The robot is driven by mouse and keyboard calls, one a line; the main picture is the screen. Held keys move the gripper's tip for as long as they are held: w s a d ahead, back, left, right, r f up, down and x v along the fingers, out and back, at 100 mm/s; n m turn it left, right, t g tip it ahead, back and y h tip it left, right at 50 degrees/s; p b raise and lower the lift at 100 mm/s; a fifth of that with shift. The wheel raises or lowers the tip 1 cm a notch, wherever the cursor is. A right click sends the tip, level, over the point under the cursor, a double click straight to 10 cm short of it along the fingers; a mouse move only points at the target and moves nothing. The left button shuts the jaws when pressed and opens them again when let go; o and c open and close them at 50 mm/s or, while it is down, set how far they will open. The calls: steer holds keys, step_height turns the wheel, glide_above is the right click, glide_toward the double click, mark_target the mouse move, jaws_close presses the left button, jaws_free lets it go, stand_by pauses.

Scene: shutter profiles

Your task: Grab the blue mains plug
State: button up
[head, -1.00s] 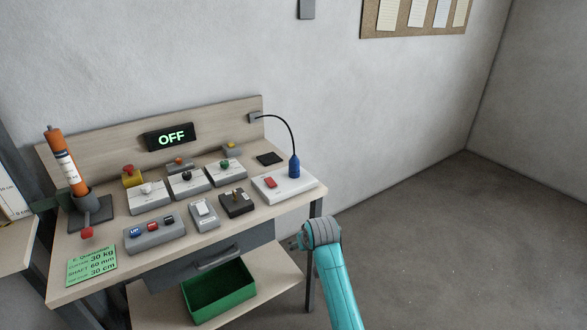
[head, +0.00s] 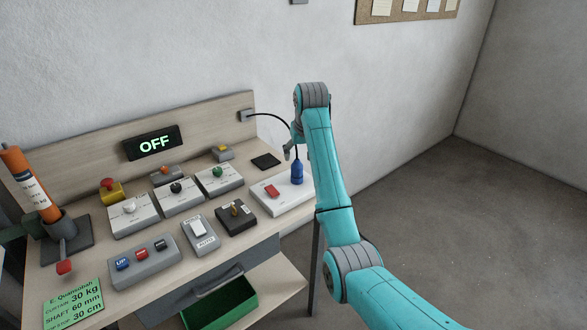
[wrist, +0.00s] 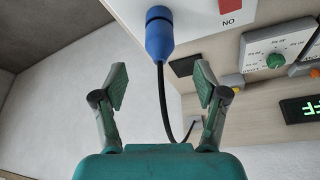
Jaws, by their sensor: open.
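The blue mains plug (head: 297,174) stands upright on a white block (head: 267,205) with a red switch (head: 272,191), at the right end of the bench. A black cable (head: 272,118) arches from its top to a grey box (head: 246,115) on the backboard. My gripper (head: 289,152) is just above and beside the plug, partly hidden behind my arm. In the wrist view my gripper (wrist: 161,84) is open and empty. The plug (wrist: 159,36) lies beyond the fingertips, roughly centred between them, not touched. The cable runs back between the fingers.
Left of the plug are several control boxes, including one with a green knob (head: 219,177) and a dark box with a brass toggle (head: 236,215). An OFF display (head: 152,143) hangs on the backboard. The floor right of the bench is clear.

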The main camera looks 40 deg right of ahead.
mark_target(298, 163)
steer(key=x, duration=0.9)
steer(key=c, duration=1.2)
